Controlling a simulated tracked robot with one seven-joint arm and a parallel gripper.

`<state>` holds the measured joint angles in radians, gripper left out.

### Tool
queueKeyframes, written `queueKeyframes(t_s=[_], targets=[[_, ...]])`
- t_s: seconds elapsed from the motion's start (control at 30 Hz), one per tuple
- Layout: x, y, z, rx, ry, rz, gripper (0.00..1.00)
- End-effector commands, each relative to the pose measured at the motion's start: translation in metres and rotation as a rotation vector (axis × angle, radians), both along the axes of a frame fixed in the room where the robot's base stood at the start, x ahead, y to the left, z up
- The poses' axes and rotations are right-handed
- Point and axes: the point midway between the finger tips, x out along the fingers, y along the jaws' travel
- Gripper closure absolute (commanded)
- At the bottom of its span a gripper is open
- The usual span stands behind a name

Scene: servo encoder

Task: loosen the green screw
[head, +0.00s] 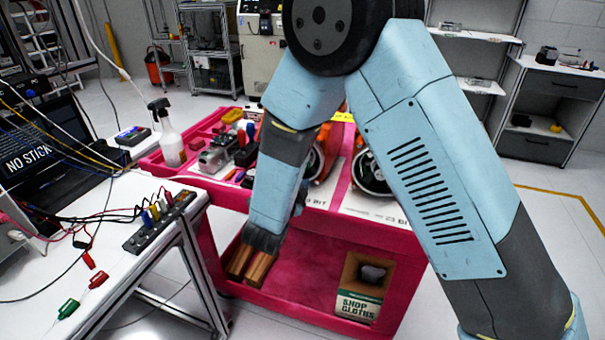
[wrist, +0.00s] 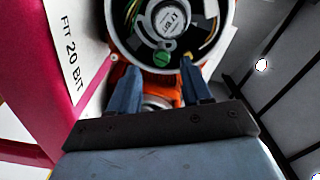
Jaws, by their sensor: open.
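The green screw (wrist: 162,59) shows in the wrist view at the lower inner part of a round, open servo housing (wrist: 117,38), below a round white label. My gripper (wrist: 161,69) is open and empty. Its two fingers point at the housing, one on each side of the screw in the picture. I cannot tell how far the tips are from the screw. In the head view my arm reaches down in front of the pink cart (head: 222,238). The green screw cannot be made out there.
Orange servos (head: 325,155) stand on the cart top by white cards. A card reading "FIT 20 BIT" (wrist: 72,55) lies left of the housing. A spray bottle (head: 168,135) and tools crowd the cart's left. A shop cloths box (head: 359,304) stands on the lower shelf.

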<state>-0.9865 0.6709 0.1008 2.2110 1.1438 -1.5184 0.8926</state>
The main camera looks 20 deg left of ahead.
Motion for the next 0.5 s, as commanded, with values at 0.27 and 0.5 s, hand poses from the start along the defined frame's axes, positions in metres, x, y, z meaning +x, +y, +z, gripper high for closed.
queueKeyframes(t_s=[0.27, 0.5], targets=[[-0.057, 0.005, -0.001, -0.001, 0.002, 0.004, 0.52], [-0.092, 0.007, -0.001, -0.002, 0.002, 0.001, 0.52]])
